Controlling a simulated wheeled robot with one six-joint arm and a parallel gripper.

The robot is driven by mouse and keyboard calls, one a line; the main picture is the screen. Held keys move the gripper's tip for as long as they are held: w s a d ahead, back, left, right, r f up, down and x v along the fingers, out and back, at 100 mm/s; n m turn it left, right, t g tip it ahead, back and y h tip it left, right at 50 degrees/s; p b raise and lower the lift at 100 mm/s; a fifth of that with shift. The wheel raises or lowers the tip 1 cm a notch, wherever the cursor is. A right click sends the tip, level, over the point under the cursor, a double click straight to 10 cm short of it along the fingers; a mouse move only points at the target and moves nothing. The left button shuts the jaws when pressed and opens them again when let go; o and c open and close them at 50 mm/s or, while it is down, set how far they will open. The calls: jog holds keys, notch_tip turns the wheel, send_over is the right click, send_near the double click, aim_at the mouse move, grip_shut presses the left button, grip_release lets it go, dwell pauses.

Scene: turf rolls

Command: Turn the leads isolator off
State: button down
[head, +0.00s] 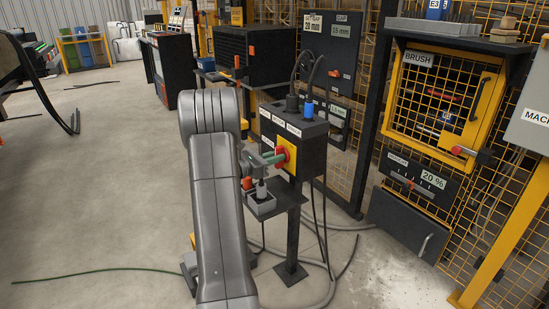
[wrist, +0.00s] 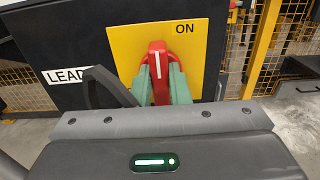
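The leads isolator is a yellow plate (head: 291,152) with a red rotary handle, on the face of a black box on a post. In the wrist view the red handle (wrist: 158,56) stands upright, its white line close to vertical, with the word ON on the yellow plate (wrist: 125,42) at upper right. My gripper (head: 272,158) reaches the handle from the left in the head view. In the wrist view its green fingers (wrist: 162,84) lie on either side of the handle and look closed against it. The handle's lower part is hidden by my gripper.
A label starting LEAD (wrist: 68,75) is left of the plate. Plugs with cables (head: 300,104) stand on top of the box (head: 310,150). A small grey tray (head: 263,207) sits on a shelf below. Cables lie on the floor; a yellow mesh guard stands at right.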

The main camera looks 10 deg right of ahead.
jog(key=shift+r+n+p, duration=0.15)
jog(key=shift+n+p, duration=0.15)
jog(key=shift+p, duration=0.35)
jog(key=shift+w+a+f+n+p, duration=0.1)
jog(key=shift+f+n+p, duration=0.1)
jog(key=shift+n+p, duration=2.65)
jog(key=shift+w+f+n+p, duration=0.15)
jog(key=shift+n+p, duration=2.6)
jog(key=shift+n, duration=0.2)
jog(key=shift+w+a+f+n+p, duration=0.1)
jog(key=shift+f+n+p, duration=0.1)
jog(key=shift+n+p, duration=2.65)
jog(key=c, duration=1.4)
grip_release()
jog(key=shift+o, duration=0.2)
